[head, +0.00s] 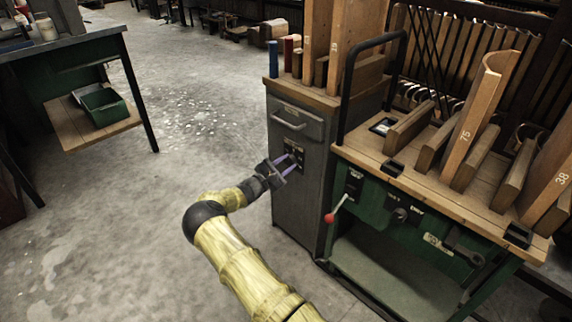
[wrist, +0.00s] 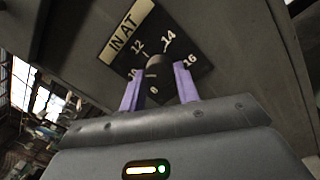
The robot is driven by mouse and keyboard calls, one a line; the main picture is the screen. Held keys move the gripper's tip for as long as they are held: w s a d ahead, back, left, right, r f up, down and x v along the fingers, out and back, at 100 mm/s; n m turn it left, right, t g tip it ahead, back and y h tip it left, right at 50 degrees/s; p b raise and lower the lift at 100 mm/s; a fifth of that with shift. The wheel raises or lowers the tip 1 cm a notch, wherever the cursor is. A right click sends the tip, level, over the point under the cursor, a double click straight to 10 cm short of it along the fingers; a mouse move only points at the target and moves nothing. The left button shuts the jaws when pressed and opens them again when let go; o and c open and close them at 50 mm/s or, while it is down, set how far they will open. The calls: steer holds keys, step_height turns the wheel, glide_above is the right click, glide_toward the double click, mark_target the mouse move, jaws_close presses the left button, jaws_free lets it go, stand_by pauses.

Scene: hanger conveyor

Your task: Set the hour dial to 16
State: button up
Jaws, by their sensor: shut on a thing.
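The hour dial is a dark square plate (wrist: 178,48) with white numbers, under a pale label reading "IN AT", on the front of a grey cabinet. In the wrist view 12, 14 and 16 can be read, with 16 at the right. Its dark round knob (wrist: 160,72) stands between the two purple fingers of my gripper (wrist: 158,88), which is shut on it. I cannot make out which number the knob points to. In the head view my gripper (head: 287,166) reaches the cabinet front, and the dial plate (head: 297,148) is partly hidden behind the fingers.
The grey cabinet (head: 296,210) has a drawer handle (head: 289,122) above the dial. To its right is a green bench with a red-knobbed lever (head: 330,217), a black rail and wooden boards. A table with a green bin (head: 103,105) stands at left. The floor between is clear.

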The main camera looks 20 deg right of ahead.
steer(key=m, duration=0.5)
steer(key=shift+a+f, duration=0.1)
steer(key=m+g+b, duration=0.1)
steer(key=m, duration=0.3)
steer(key=m+b, duration=0.1)
steer(key=m, duration=0.2)
steer(key=shift+w+m, duration=0.1)
steer(key=shift+m, duration=0.3)
steer(key=m+b, duration=0.2)
steer(key=m, duration=0.2)
steer(key=shift+m+g, duration=0.3)
steer(key=shift+g, duration=0.1)
steer(key=m+b, duration=0.3)
steer(key=m, duration=0.1)
steer(key=shift+f+m+b, duration=0.1)
steer(key=shift+m+b, duration=0.2)
steer(key=m+b, duration=0.3)
steer(key=shift+m, duration=0.3)
steer(key=m+y+b, duration=0.1)
steer(key=m+b, duration=0.4)
steer(key=b, duration=0.1)
steer(key=shift+r+m+b, duration=0.25)
steer(key=shift+m+b, duration=1.25)
steer(key=shift+m, duration=0.1)
steer(key=shift+r, duration=0.1)
